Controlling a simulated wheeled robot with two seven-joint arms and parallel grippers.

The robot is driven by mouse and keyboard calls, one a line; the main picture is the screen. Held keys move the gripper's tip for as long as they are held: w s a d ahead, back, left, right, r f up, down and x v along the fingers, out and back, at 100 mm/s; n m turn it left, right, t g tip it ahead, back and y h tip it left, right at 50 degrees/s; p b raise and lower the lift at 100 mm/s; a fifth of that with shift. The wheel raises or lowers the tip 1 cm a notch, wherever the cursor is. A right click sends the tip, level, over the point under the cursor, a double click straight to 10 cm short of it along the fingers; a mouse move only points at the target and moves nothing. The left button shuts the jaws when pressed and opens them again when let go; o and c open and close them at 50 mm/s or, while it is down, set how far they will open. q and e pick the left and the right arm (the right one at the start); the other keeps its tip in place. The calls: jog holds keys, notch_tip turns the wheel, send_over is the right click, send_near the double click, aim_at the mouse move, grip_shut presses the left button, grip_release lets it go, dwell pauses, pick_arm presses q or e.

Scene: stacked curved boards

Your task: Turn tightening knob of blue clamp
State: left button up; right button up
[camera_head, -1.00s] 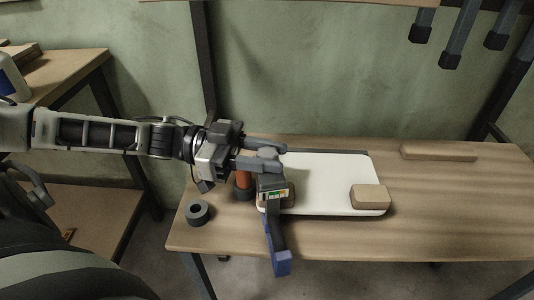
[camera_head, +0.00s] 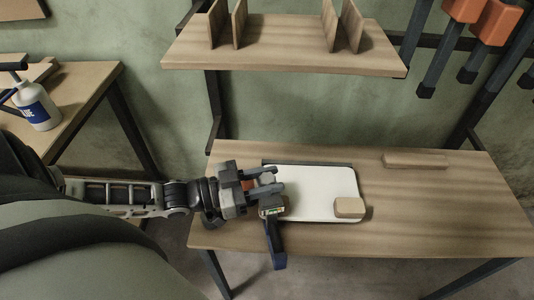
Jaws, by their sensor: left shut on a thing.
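The blue clamp (camera_head: 274,243) sits at the front left of the white board (camera_head: 310,182), its dark bar and blue end hanging over the table's front edge. Its upper part has a small label with green on it. My left gripper (camera_head: 268,181) comes in from the left above the clamp. Its two fingers are shut on the grey tightening knob (camera_head: 267,180), which is mostly hidden between them. My right gripper is not in view.
The board lies on a wooden table (camera_head: 440,215) with a small wooden block (camera_head: 349,207) on its right corner. An orange item (camera_head: 247,185) is partly hidden behind my left gripper. A wooden strip (camera_head: 415,161) lies at the back. A shelf (camera_head: 285,55) hangs above; the table's right side is clear.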

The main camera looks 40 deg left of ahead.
pick_arm(q)
jog(key=n+t+y+p, duration=0.1)
jog(key=n+y+p, duration=0.1)
jog(key=p, duration=0.1)
jog(key=shift+r+t+y, duration=0.3)
jog(key=shift+r+t, duration=0.05)
jog(key=shift+t, duration=0.05)
jog(key=n+y+p, duration=0.1)
jog(key=n+t+y, duration=0.1)
jog(key=shift+s+f+y+p, duration=0.1)
jog(key=shift+f+y+p, duration=0.1)
jog(key=shift+y+p, duration=0.15)
jog(key=shift+f+n+t+y+p, duration=0.15)
jog(key=shift+n+t+y+p, duration=0.2)
jog(key=shift+n+y, duration=0.5)
jog(key=shift+n+t+y, duration=0.35)
jog(key=shift+n+y, duration=0.4)
jog(key=shift+y, duration=0.95)
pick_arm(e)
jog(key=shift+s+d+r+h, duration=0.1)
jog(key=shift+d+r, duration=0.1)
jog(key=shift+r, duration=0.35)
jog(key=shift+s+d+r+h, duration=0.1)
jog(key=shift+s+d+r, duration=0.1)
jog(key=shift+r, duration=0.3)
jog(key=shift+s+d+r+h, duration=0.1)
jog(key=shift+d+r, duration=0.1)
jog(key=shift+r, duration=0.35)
